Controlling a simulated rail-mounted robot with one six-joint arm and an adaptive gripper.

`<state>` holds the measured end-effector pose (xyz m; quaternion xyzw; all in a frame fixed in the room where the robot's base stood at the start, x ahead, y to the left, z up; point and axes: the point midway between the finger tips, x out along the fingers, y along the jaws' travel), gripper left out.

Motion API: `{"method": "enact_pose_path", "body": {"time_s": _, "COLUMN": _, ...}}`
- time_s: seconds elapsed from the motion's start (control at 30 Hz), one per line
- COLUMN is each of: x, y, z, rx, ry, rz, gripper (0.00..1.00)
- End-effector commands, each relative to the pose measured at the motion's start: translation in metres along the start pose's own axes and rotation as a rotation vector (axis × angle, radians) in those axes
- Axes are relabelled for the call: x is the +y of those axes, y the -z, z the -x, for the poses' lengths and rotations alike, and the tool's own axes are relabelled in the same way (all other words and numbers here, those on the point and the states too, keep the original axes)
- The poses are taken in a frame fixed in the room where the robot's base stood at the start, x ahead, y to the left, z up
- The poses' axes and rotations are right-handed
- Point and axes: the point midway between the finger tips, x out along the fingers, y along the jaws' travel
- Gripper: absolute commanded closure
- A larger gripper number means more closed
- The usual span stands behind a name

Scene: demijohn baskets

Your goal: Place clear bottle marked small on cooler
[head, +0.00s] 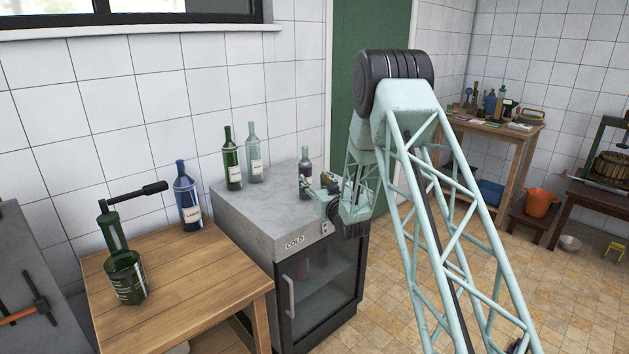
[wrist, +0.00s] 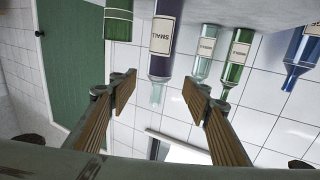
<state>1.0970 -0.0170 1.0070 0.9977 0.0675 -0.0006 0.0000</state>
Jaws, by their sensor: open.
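A clear-glass bottle with dark contents (head: 305,165) stands upright on the right part of the cooler top (head: 262,212). In the wrist view, which is upside down, the bottle (wrist: 159,63) shows a label reading SMALL and a pale neck. My gripper (head: 312,187) is open and empty over the cooler's right side, close to this bottle. In the wrist view the bottle's neck appears in the gap between the two fingers (wrist: 160,94), with the body beyond. No finger visibly touches it. The gripper partly hides the bottle's lower part in the head view.
A green bottle (head: 232,165) and a pale clear bottle (head: 254,158) stand at the cooler's back. A green object (wrist: 118,22) is beside the SMALL bottle. A wooden table (head: 190,270) holds a blue bottle (head: 187,200) and a green corking device (head: 124,275). The cooler's front top is clear.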

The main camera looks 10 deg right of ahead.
Motion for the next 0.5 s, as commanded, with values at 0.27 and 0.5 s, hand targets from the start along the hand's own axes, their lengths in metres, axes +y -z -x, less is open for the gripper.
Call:
{"method": "enact_pose_path", "body": {"time_s": 0.27, "x": 0.0, "y": 0.0001, "z": -0.0001, "rx": 0.0, "ry": 0.0, "rz": 0.0, "gripper": 0.56}}
{"method": "enact_pose_path", "body": {"time_s": 0.5, "x": -0.0001, "y": 0.0046, "z": 0.0007, "rx": -0.005, "ry": -0.001, "rz": 0.001, "gripper": 0.56}}
